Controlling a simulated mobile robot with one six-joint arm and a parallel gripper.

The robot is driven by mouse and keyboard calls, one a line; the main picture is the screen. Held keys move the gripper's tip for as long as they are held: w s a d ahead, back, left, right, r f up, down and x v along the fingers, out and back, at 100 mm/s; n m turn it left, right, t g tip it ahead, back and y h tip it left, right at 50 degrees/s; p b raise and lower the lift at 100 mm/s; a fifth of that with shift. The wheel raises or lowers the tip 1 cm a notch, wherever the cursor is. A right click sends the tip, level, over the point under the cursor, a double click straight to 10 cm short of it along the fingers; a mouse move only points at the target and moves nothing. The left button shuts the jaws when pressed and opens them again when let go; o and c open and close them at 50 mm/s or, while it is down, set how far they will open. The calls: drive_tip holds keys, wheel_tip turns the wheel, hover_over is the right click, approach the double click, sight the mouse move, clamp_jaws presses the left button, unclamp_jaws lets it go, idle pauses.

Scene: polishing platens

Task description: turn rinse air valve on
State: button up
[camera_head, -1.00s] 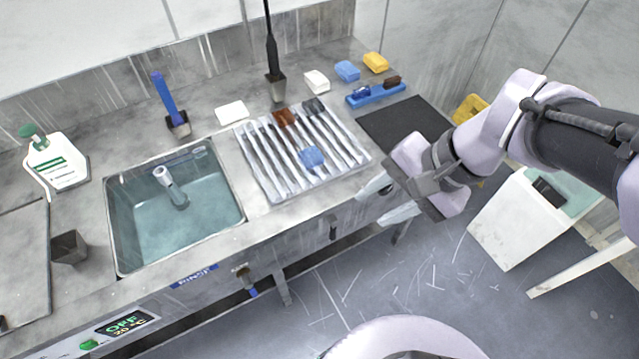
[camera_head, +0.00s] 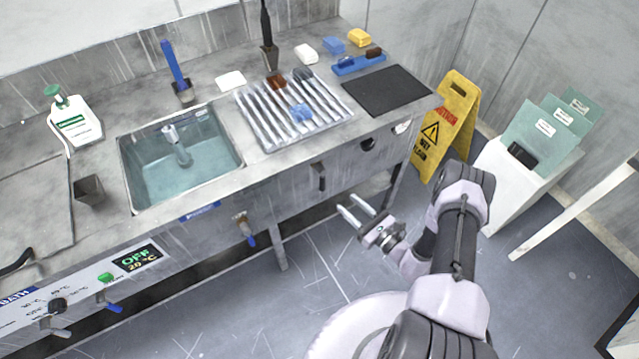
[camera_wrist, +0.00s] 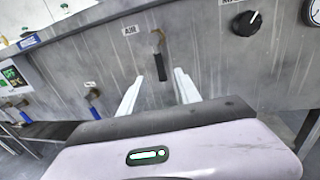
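The air valve has a black lever (camera_wrist: 161,66) hanging straight down below a brass body, beside a label reading AIR (camera_wrist: 130,30). In the head view the black lever (camera_head: 320,180) is on the front panel, right of the sink. My gripper (camera_wrist: 159,76) is open and empty. In the wrist view its two pale fingers point at the panel, one on each side of the lever in the picture. In the head view my gripper (camera_head: 349,204) is in front of the panel, slightly right of and below the lever; contact is not visible.
A black knob (camera_wrist: 246,22) and a round gauge (camera_wrist: 315,10) are to the right. A yellow floor sign (camera_head: 446,125) stands beyond the bench. The floor before the panel is clear.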

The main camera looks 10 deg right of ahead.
sight(324, 183)
drive_tip(key=b+x, duration=0.3)
drive_tip(key=x, duration=1)
drive_tip(key=shift+a, duration=0.1)
drive_tip(key=shift+s, duration=0.1)
clamp_jaws()
idle(0.6)
